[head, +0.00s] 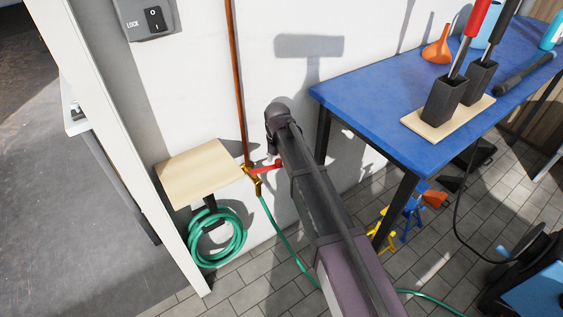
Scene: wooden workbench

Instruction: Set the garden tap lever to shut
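The garden tap is a small brass body (252,178) at the foot of a copper pipe on the white wall, with a green hose running down from it. Its red lever (265,165) points out to the right, roughly crosswise to the vertical pipe. The lever's right end meets the outline of my arm, so I cannot tell whether they touch. My arm reaches up from the lower right, and its dark end is just above and right of the lever. My gripper's fingers are hidden or too small to make out, so their opening does not show.
A wooden shelf (196,172) with a coiled green hose (217,237) below it is left of the tap. A blue-topped bench (375,112) stands at right, carrying a tool holder (445,102) and an orange funnel (437,46). A switch box (148,18) is on the wall.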

